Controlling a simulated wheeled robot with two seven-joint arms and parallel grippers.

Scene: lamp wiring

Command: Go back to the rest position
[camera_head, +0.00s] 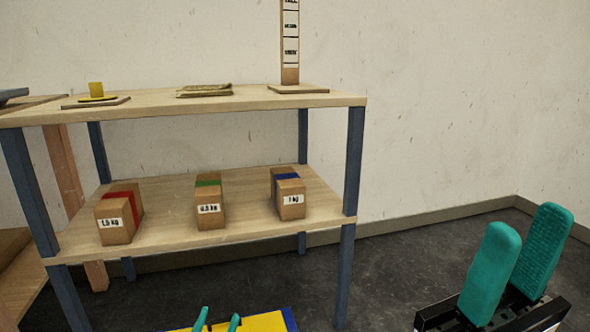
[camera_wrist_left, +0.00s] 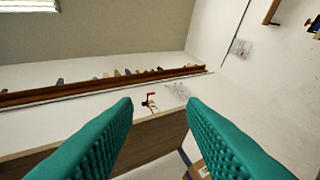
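My left gripper (camera_head: 218,318) shows only as two teal fingertips at the bottom edge of the head view. In the left wrist view my left gripper (camera_wrist_left: 160,105) has its teal fingers wide apart, with nothing between them. My right gripper (camera_head: 526,222) is at the lower right of the head view, its two teal fingers pointing up and apart, with nothing between them. Both grippers are in front of the shelf and touch nothing that I can see.
A two-level shelf (camera_head: 240,237) carries boxes with red (camera_head: 118,215), green (camera_head: 209,203) and blue (camera_head: 288,196) bands. On its top stand a yellow object (camera_head: 96,90), a folded cloth-like item (camera_head: 205,90) and a labelled post (camera_head: 290,45). A yellow-and-blue surface (camera_head: 262,322) lies below. Floor at right is clear.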

